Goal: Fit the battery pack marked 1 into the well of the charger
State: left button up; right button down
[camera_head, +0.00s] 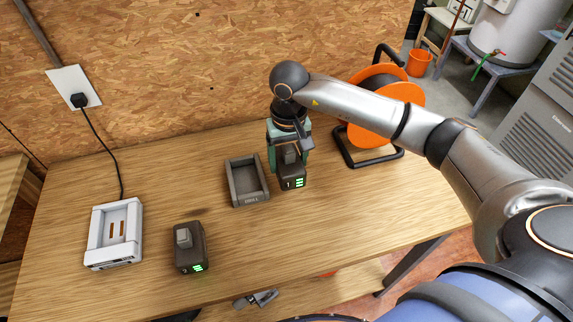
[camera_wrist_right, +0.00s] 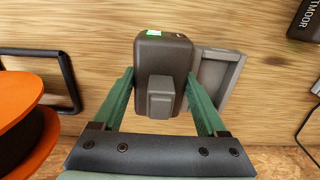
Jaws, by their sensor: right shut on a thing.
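The white charger (camera_head: 99,243) lies on the left of the bench, with an open well that has two copper-coloured strips in its floor. My right gripper (camera_head: 289,160) is shut on the dark battery pack marked 1 (camera_head: 292,183), which has green lights on its front. In the right wrist view the pack (camera_wrist_right: 163,54) sits between the two green fingers (camera_wrist_right: 161,78), its grey raised block facing the camera. The pack is upright, just right of the grey tray; I cannot tell whether it touches the bench. My left gripper is not in view.
The grey tray (camera_head: 249,201), marked DRILL, is empty. A second dark battery pack (camera_head: 190,256) stands right of the charger. An orange cable reel (camera_head: 366,128) stands at the back right. The charger's black cord (camera_head: 107,146) runs to a wall socket. The bench front centre is clear.

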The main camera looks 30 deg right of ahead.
aim_at(287, 169)
jog(key=shift+w+d+f, duration=0.15)
jog(key=shift+w+f, duration=0.3)
jog(key=shift+f, duration=0.1)
jog(key=shift+w+d+f, duration=0.15)
jog(key=shift+w+f, duration=0.3)
jog(key=shift+f, duration=0.05)
jog(key=shift+w+f, duration=0.15)
jog(key=shift+f, duration=1.6)
grip_release()
